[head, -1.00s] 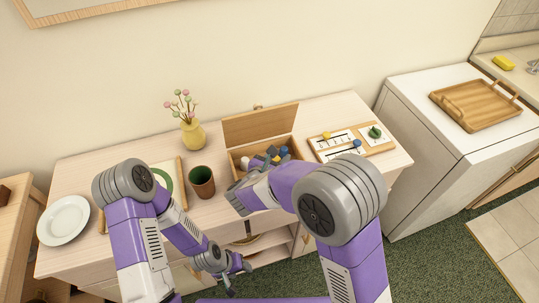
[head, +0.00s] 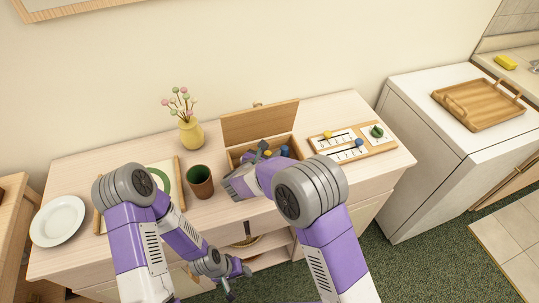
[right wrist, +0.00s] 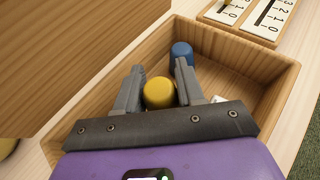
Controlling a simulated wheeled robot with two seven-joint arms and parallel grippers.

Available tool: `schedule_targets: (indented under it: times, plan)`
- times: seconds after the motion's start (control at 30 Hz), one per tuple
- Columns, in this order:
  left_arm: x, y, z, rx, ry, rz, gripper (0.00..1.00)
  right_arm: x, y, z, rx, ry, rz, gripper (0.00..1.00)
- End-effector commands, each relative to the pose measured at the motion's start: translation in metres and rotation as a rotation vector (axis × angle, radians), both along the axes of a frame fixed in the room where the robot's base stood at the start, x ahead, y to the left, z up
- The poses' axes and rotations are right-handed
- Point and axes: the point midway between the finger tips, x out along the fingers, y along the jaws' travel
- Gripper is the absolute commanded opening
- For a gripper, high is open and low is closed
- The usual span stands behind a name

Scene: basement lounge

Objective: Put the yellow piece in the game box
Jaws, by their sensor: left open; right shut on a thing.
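The yellow piece (right wrist: 159,93) is a rounded yellow peg, seen between the two fingers of my right gripper (right wrist: 159,82), which is shut on it. The gripper and piece are over the inside of the game box (right wrist: 284,78); whether the piece touches the floor is hidden. In the head view the wooden game box (head: 233,156) stands open with its lid (head: 260,124) raised, and my right gripper (head: 271,151) reaches into its opening. A blue piece (right wrist: 182,54) lies in the box just beyond the fingers. My left gripper (head: 237,282) is open and empty, low in front of the cabinet.
A brown cup (head: 200,181) stands left of the box, with a yellow vase (head: 191,133) of flowers behind. A scoring board (head: 383,147) lies to the right. A plate (head: 58,221) sits at the far left. A white item (right wrist: 232,113) shows partly in the box.

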Motion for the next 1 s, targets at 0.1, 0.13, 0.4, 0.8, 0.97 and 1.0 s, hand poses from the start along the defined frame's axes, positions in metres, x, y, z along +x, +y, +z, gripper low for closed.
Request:
schedule_targets:
  times: [0.1,0.13,0.4,0.8,0.97,1.0]
  plan:
    - [0.0,0.0,0.001,0.0,0.0,0.0,0.54,0.0,0.0,0.002,0.0,-0.001,0.001,0.09]
    - [0.0,0.0,0.001,0.0,0.0,0.0,0.54,0.0,0.0,0.002,0.0,-0.001,0.001,0.09]
    - [0.0,0.0,-0.006,0.0,0.0,0.0,0.54,0.0,0.001,-0.006,0.0,-0.001,0.001,0.09]
    - [0.0,0.0,-0.01,0.0,0.0,0.0,0.54,0.0,0.001,-0.01,0.0,-0.001,0.001,0.55]
    - [0.0,0.0,-0.01,0.0,0.0,0.0,0.54,0.0,0.0,-0.01,0.0,-0.001,0.001,0.63]
    - [0.0,0.0,-0.01,0.0,0.0,0.0,0.54,0.0,0.0,-0.01,0.0,-0.001,0.001,0.63]
